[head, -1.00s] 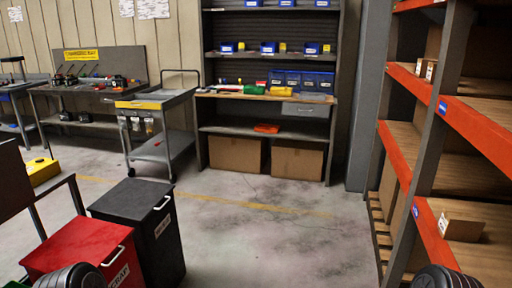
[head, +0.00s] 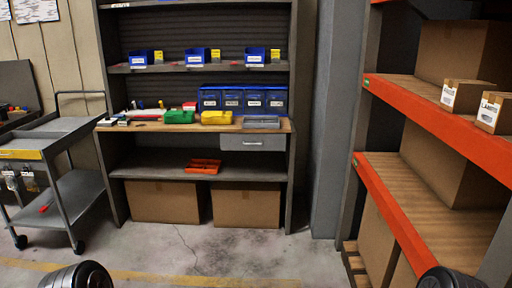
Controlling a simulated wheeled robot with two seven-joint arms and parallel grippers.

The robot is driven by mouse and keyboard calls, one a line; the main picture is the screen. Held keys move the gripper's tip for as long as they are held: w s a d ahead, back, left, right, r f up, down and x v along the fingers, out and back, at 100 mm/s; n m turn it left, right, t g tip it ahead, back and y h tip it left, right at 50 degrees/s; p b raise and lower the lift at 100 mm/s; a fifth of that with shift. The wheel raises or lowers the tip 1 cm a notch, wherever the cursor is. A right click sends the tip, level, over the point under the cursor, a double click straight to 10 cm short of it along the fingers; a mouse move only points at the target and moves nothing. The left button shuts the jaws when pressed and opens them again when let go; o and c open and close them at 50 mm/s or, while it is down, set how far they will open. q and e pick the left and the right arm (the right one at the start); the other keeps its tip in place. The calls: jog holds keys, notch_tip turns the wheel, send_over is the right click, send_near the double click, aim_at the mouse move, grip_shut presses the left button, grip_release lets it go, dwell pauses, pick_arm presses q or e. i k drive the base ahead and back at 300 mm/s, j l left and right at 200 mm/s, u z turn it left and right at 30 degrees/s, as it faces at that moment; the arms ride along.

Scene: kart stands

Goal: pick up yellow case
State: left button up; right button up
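A small yellow case (head: 216,117) sits on the wooden worktop (head: 150,126) of the shelving bench ahead, in the head view. It is between a green case (head: 179,117) and a grey tray (head: 261,122), in front of blue bins. No gripper fingers show. Only a dark rounded part of my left arm is at the bottom left and one of my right arm at the bottom right, both far from the case.
A grey cart (head: 62,165) stands left of the bench. Cardboard boxes (head: 246,205) and an orange tray (head: 203,166) are below the worktop. An orange-edged rack (head: 420,215) with boxes lines the right side. The floor (head: 215,255) before the bench is clear.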

aim_at(218, 121)
jog(key=i+u, duration=0.2)
jog(key=i, duration=0.7)
jog(key=i+l+u, duration=0.2)
jog(key=i, duration=0.65)
jog(key=i+j+z, duration=0.35)
jog(key=i, duration=0.2)
jog(key=i+j+z, duration=0.35)
jog(key=i, duration=0.2)
jog(key=i+j+z, duration=0.35)
jog(key=i+j, duration=0.15)
